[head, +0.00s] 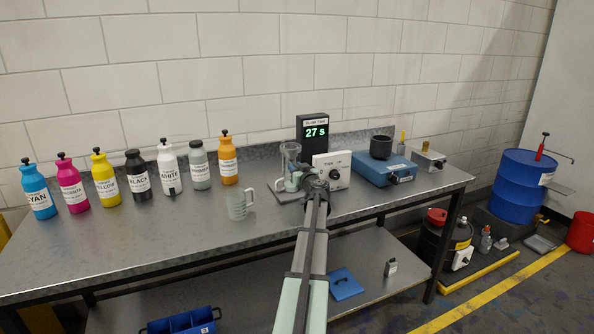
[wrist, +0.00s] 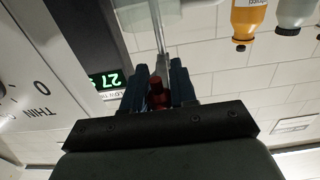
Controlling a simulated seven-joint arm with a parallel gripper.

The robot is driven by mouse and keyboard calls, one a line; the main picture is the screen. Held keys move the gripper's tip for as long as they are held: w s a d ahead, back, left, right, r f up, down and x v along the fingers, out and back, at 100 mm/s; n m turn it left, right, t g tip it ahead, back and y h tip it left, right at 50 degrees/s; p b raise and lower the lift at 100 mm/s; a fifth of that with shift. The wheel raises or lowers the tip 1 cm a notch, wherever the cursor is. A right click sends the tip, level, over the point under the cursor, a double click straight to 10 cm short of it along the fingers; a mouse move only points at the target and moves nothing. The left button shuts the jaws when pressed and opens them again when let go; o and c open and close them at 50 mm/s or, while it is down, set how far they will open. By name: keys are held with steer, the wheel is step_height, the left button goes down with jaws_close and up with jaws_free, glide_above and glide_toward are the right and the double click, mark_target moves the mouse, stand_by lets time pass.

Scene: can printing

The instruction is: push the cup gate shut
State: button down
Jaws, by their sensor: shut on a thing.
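A clear cup (head: 291,155) stands upright on a small stand with a grey base plate (head: 284,196), near the back middle of the bench. My gripper (wrist: 160,88) has its two dark blue fingers close together in the wrist view. They are shut on a small red piece (wrist: 157,96), which I take to be the gate's knob.
Several labelled bottles line the back left. A blue device (head: 384,168) is further right. The front left bench is clear.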

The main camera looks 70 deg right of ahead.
steer(key=c, duration=1)
jaws_free()
steer(key=shift+w+d, duration=0.15)
steer(key=v, duration=1.4)
steer(key=shift+d, duration=0.1)
